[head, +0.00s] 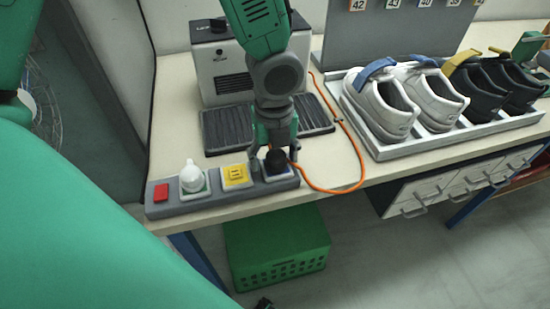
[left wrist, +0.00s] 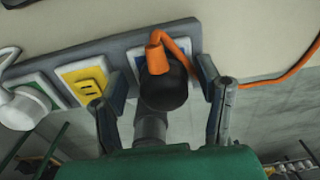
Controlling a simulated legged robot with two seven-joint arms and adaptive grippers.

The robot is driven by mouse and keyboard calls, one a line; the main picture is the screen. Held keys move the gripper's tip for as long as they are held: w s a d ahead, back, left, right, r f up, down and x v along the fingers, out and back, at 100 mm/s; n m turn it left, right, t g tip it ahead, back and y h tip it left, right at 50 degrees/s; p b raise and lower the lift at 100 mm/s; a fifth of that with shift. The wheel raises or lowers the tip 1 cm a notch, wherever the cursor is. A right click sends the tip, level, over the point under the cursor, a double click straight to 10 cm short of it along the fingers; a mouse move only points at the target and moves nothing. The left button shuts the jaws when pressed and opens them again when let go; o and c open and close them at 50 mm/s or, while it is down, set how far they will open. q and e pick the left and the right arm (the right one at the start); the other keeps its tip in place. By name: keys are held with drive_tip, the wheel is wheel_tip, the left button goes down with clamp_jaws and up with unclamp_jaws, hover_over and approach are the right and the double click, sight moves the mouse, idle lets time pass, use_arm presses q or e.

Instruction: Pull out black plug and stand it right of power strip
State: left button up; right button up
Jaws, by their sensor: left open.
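The black plug (head: 276,161) sits in the blue-framed socket at the right end of the grey power strip (head: 215,207). In the left wrist view the plug (left wrist: 163,90) has an orange cord (left wrist: 177,44) coming from its top. My left gripper (head: 272,158) is over the plug, with its fingers open on either side of it. In the left wrist view the fingers of my left gripper (left wrist: 163,95) are spread, with visible gaps to the plug. The left arm hides part of the area behind the plug. My right gripper is not in view.
A white plug (head: 191,177), an empty yellow socket (head: 236,176) and a red switch (head: 161,193) are on the strip. The orange cord loops across the table on the right. A shoe tray (head: 440,140) stands further right; a grey-white machine (head: 225,75) stands behind.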

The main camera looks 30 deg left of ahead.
use_arm(q)
drive_tip(key=shift+d+r, duration=0.1)
drive_tip(key=shift+d, duration=0.25)
drive_tip(key=shift+w+d+p, duration=0.1)
drive_tip(key=shift+d+p, duration=0.1)
drive_tip(key=shift+p, duration=0.1)
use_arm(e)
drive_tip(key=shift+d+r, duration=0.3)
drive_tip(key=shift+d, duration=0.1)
use_arm(q)
drive_tip(key=shift+a, duration=0.1)
drive_tip(key=shift+a, duration=0.25)
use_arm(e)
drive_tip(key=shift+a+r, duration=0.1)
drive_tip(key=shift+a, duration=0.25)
use_arm(q)
drive_tip(key=shift+d, duration=0.2)
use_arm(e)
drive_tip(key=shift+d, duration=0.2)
use_arm(q)
drive_tip(key=shift+p, duration=0.3)
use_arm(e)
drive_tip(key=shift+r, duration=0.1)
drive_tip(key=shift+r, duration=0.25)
